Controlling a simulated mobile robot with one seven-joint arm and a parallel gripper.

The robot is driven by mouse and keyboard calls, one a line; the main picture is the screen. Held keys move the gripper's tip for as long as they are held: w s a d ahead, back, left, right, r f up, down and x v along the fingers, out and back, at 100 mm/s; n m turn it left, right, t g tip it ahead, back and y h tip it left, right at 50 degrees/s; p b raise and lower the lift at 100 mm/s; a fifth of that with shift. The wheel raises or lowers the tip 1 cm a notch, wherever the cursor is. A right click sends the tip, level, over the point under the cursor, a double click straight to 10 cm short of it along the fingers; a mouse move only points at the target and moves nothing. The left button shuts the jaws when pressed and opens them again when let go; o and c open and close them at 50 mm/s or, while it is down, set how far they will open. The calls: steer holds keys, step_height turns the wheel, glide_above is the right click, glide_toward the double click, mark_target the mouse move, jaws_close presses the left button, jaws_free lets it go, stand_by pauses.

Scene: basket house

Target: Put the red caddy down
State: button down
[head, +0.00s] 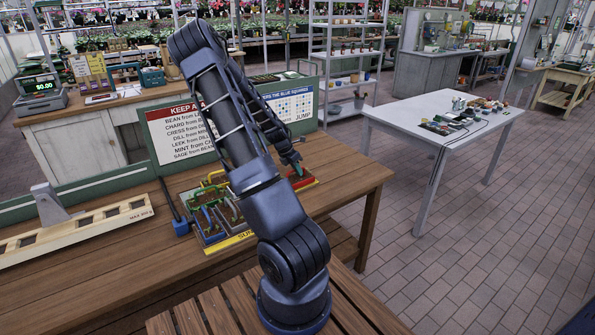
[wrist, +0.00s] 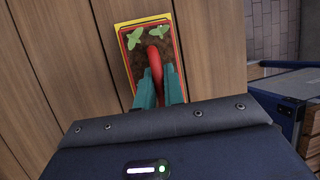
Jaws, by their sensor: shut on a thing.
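The red caddy (head: 308,183) is at the right part of the wooden bench, partly hidden behind my arm. In the wrist view the caddy (wrist: 126,67) holds dark soil and two green seedlings, and its red handle (wrist: 154,58) arches up between my fingers. My gripper (head: 297,170) has teal fingers, shut on that handle; it also shows in the wrist view (wrist: 158,84). A yellow border (wrist: 118,27) shows around the caddy's top and sides. The caddy looks level and low over the bench. I cannot tell whether it touches the surface beneath.
A grey tray with a yellow front strip (head: 233,243) and several small pots stands left of the caddy. A sign board (head: 180,133) stands behind. A pale slotted rack (head: 78,233) lies at left. The bench (head: 352,178) is bare right of the caddy.

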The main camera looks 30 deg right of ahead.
steer(key=c, duration=1.5)
jaws_free()
steer(key=shift+f, duration=0.1)
steer(key=v, duration=1.2)
steer(key=s+a+r+m+t+y, duration=0.2)
steer(key=s+a+r+m+y, duration=0.15)
steer(key=a+r+m, duration=0.4)
steer(key=s+a+r+m+t, duration=0.1)
steer(key=s+a+r+m, duration=0.2)
steer(key=s+a+r, duration=0.2)
steer(key=s+a+r+m+t, duration=0.2)
steer(key=s+a+r+m, duration=0.2)
steer(key=s+a, duration=0.6)
steer(key=s+a+r+m+t+y, duration=0.1)
steer(key=s+a+r+m, duration=0.3)
steer(key=s, duration=0.5)
steer(key=a+r, duration=0.2)
steer(key=a, duration=0.1)
steer(key=shift+s+a+r+t, duration=0.15)
steer(key=shift+a+r+t, duration=0.05)
steer(key=shift+a+t, duration=0.2)
